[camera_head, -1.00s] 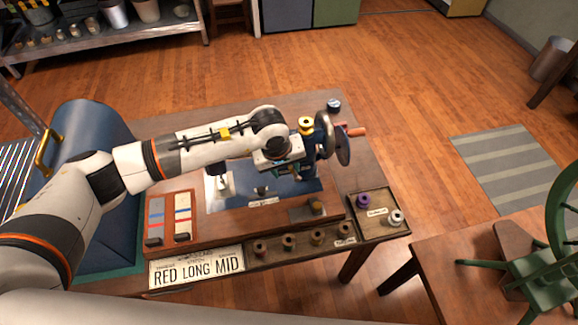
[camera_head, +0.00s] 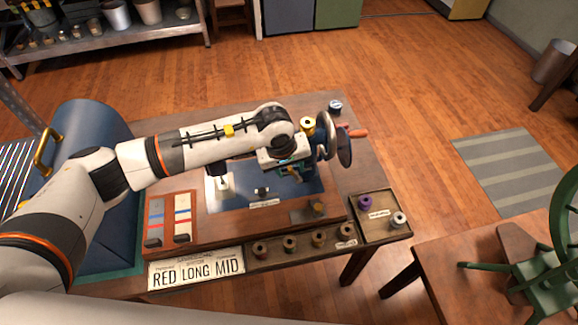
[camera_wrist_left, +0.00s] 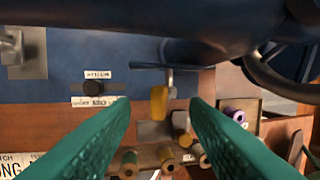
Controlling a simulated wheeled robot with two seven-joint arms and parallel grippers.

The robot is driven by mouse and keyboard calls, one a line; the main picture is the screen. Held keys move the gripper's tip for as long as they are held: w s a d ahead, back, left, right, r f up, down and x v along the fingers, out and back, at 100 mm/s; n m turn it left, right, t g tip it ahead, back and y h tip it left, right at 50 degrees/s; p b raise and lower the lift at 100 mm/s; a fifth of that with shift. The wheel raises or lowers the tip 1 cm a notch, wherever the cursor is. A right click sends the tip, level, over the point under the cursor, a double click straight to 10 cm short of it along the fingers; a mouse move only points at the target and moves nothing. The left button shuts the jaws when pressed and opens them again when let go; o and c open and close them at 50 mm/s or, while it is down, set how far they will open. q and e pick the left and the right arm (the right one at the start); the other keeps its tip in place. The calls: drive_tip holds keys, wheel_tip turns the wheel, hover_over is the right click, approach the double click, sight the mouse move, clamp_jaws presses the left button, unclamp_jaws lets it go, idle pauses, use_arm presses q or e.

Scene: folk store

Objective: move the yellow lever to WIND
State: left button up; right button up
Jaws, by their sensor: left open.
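A dark blue sewing machine (camera_wrist_left: 130,12) stands on a wooden base, mostly hidden by my left arm in the head view. In the left wrist view, a yellow lever (camera_wrist_left: 158,104) hangs on a metal stem below the machine's dark body. My left gripper (camera_head: 291,173) is open beside the machine in the head view. In the left wrist view its two green fingers stand apart, one on each side of the lever, with gaps between. Small white labels (camera_wrist_left: 97,74) sit left of the lever, too blurred to read. My right gripper is out of view.
A red-handled handwheel (camera_head: 338,138) stands at the machine's right. A tray of several wooden spools (camera_head: 318,238) and a purple spool (camera_head: 364,203) lie along the front right. A sign reading RED LONG MID (camera_head: 197,269) is at the front edge. A blue roll (camera_head: 88,125) is left.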

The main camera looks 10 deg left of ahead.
use_arm(q)
drive_tip(key=p+v, duration=0.3)
drive_tip(key=v, duration=0.5)
drive_tip(key=shift+p, duration=0.35)
drive_tip(key=shift+f, duration=0.1)
idle(0.7)
